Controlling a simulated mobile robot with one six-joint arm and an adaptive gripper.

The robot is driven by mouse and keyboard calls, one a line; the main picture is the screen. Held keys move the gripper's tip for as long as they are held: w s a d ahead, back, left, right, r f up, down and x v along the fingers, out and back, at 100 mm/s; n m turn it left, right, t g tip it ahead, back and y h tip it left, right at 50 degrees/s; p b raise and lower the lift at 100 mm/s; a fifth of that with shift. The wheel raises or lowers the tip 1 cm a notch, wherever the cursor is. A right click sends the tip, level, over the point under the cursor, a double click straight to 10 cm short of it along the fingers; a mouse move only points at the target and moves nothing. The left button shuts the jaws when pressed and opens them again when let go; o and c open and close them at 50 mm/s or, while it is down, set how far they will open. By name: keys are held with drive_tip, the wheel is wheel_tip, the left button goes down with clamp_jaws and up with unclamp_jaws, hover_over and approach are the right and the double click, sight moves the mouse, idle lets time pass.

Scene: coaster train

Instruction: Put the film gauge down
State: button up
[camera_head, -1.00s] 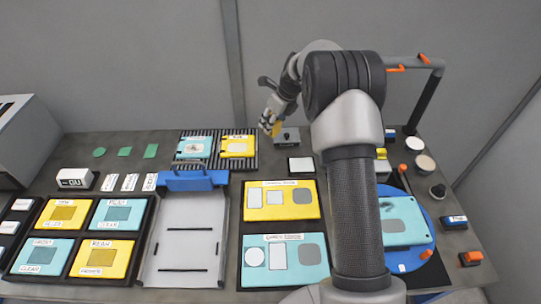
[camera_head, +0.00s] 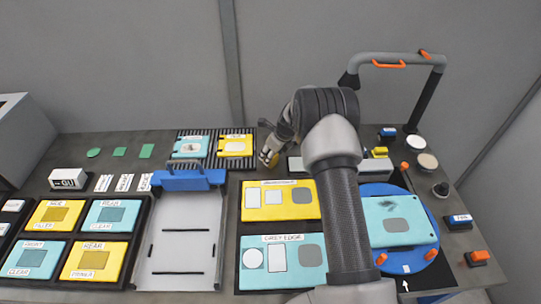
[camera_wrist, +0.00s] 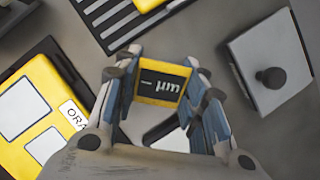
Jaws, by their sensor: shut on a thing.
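The film gauge (camera_wrist: 162,84) is a small yellow block with a dark face marked "µm". My gripper (camera_wrist: 166,92) is shut on it, with a finger on either side in the wrist view. In the head view my gripper (camera_head: 268,158) is low over the back middle of the bench, just right of the slotted black racks, and a bit of the gauge's yellow shows there. I cannot tell whether the gauge touches the bench. A white pad with a dark border (camera_wrist: 162,131) shows partly behind the gauge and fingers.
A grey box with a black knob (camera_wrist: 270,77) stands right of my gripper in the wrist view. A yellow panel (camera_head: 281,201) lies in front, and a rack with a yellow plate (camera_head: 236,145) to the left. Bare bench surrounds the gauge narrowly.

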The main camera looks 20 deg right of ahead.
drive_tip(key=shift+r, duration=0.15)
drive_tip(key=shift+f, duration=0.25)
drive_tip(key=o, duration=1.3)
drive_tip(key=shift+r, duration=0.1)
